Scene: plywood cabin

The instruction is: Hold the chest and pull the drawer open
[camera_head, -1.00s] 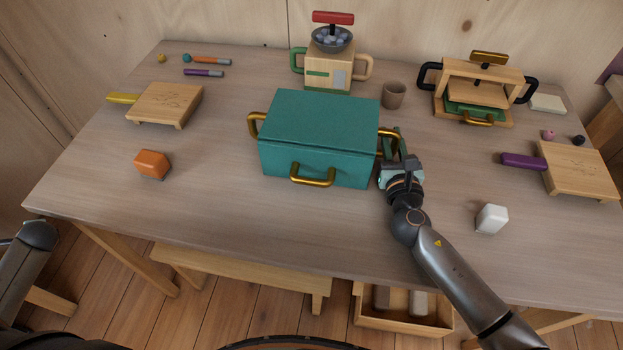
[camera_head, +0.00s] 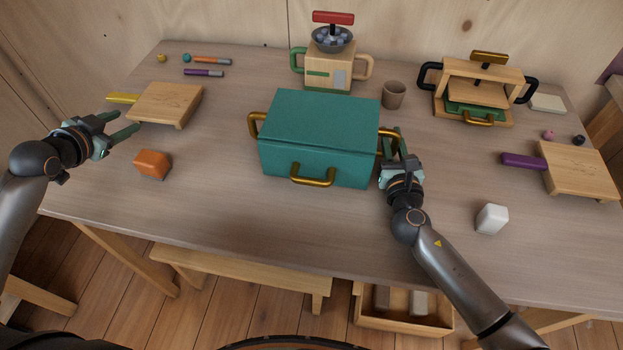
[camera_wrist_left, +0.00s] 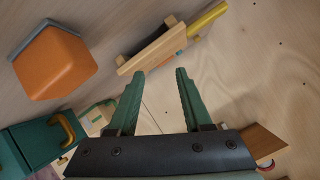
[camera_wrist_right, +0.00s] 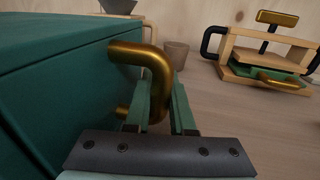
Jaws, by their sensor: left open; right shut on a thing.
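The teal chest (camera_head: 320,130) stands at the middle of the table, with brass handles on its left and right sides. A brass drawer handle (camera_head: 313,180) is on its front, and the drawer looks shut. My right gripper (camera_head: 393,142) is at the chest's right side, shut on the brass side handle (camera_wrist_right: 150,62), which shows between its fingers in the right wrist view. My left gripper (camera_head: 125,127) is open and empty above the table's left part, well left of the chest. The chest also shows at the lower left of the left wrist view (camera_wrist_left: 32,142).
An orange block (camera_head: 152,163) and a board with a yellow handle (camera_head: 165,104) lie near my left gripper. A white block (camera_head: 491,218) lies right of my right arm. A cup (camera_head: 394,95) and a wooden blender (camera_head: 330,68) stand behind the chest. The table before the chest is clear.

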